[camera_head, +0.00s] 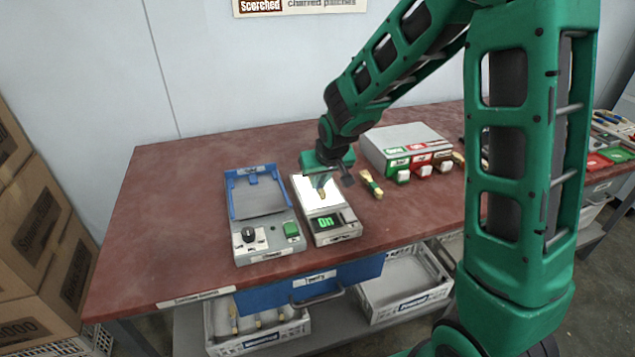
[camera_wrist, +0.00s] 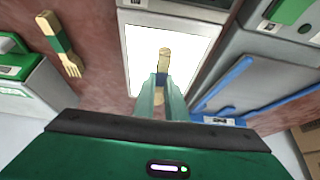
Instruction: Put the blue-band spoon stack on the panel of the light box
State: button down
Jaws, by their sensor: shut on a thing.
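The light box (camera_head: 337,226) stands near the middle of the table, its panel (camera_head: 309,206) glowing white and its display reading ON. My gripper (camera_head: 322,181) is over the panel, pointing down. In the wrist view my gripper (camera_wrist: 164,88) is shut on a wooden spoon stack (camera_wrist: 165,58), seen against the lit panel (camera_wrist: 145,45). I cannot tell whether the stack touches the panel.
A blue-framed tray device (camera_head: 262,238) stands close left of the light box. A green-banded wooden fork stack (camera_head: 371,184) lies to the right, also in the wrist view (camera_wrist: 62,43). A grey box with coloured bins (camera_head: 405,140) stands behind it. The table's left side is clear.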

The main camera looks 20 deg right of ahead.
jog(key=c, duration=1.8)
grip_release()
jog(key=v, duration=1.2)
jog(key=s+d+m+g+h, duration=0.1)
jog(key=s+d+m+g, duration=0.2)
jog(key=s+d, duration=1.15)
jog(key=s+d+m+g+y, duration=0.1)
jog(key=s+d+m+g, duration=0.1)
jog(key=s, duration=1.5)
jog(key=shift+s+d+f+m+g, duration=0.25)
jog(key=shift+d+m+g, duration=0.15)
jog(key=shift+m, duration=0.3)
